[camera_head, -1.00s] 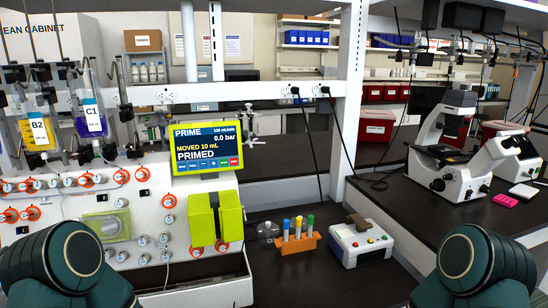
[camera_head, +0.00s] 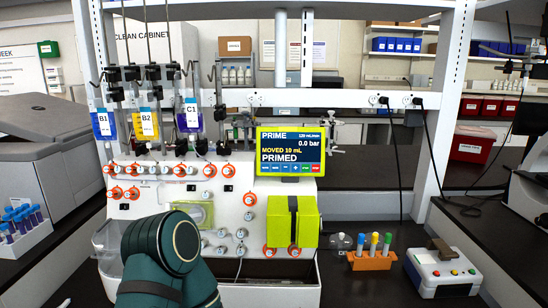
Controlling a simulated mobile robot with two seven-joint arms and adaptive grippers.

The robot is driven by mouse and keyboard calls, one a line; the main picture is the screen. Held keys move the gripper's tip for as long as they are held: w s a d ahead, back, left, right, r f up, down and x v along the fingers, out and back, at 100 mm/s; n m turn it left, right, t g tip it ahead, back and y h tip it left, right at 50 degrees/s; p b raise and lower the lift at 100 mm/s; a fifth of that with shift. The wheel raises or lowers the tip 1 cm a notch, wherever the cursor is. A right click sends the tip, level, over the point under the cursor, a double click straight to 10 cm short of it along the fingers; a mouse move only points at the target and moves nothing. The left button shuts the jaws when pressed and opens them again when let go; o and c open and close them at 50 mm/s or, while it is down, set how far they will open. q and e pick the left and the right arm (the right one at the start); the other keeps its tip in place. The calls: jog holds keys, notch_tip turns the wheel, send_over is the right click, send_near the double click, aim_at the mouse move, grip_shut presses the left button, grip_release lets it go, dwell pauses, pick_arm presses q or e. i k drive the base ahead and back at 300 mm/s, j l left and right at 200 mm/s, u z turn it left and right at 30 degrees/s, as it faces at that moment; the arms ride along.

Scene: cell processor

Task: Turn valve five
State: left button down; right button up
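The white cell processor (camera_head: 263,210) stands on the bench ahead. Several small white valve knobs, some with orange rings, run in rows across its upper front, such as a ringed knob (camera_head: 228,170) at the right of the row. Their number labels are too small to read, so I cannot tell which is valve five. The processor's screen (camera_head: 290,152) reads PRIME, MOVED 10 mL and PRIMED. A dark green link of my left arm rises at the bottom and covers part of the processor's lower left front. Neither gripper is in view.
Bags marked B1 (camera_head: 103,125), B2 (camera_head: 145,124) and C1 (camera_head: 190,115) hang above the valves. A lime green block (camera_head: 292,222) is on the processor's right front. An orange tube rack (camera_head: 371,260) and a white button box (camera_head: 442,272) stand to the right.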

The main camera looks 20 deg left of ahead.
aim_at(153, 170)
jog(key=j+u, duration=0.1)
jog(key=u, duration=0.3)
jog(key=j+u, duration=0.1)
jog(key=u, duration=0.65)
jog(key=i+j+u, duration=0.1)
jog(key=u, duration=0.3)
